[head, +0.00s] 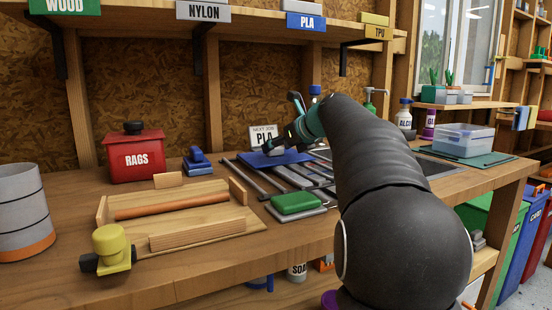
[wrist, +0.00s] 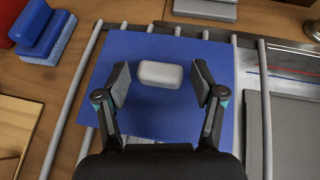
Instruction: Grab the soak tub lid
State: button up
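A flat blue panel with a pale grey block-shaped handle, which looks like the soak tub lid (wrist: 185,125), lies across grey rails in the wrist view. Its handle (wrist: 160,74) stands near the middle of the panel. In the head view the blue lid (head: 262,161) lies on the bench, partly hidden by my arm. My gripper (wrist: 160,82) is open over the lid, with one finger on each side of the handle and a gap on both sides. Nothing is held. A clear tub (head: 464,138) stands on a green mat at the right of the bench.
A red RAGS box (head: 136,158), blue sponges (head: 198,162) and a wooden tray (head: 180,225) are to the left. A green block (head: 296,202) lies in front of the rails. A sign (head: 263,136) and several bottles stand behind. A shelf (head: 240,18) hangs above.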

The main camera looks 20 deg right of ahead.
jog(key=c, duration=0.7)
jog(key=shift+r, duration=0.15)
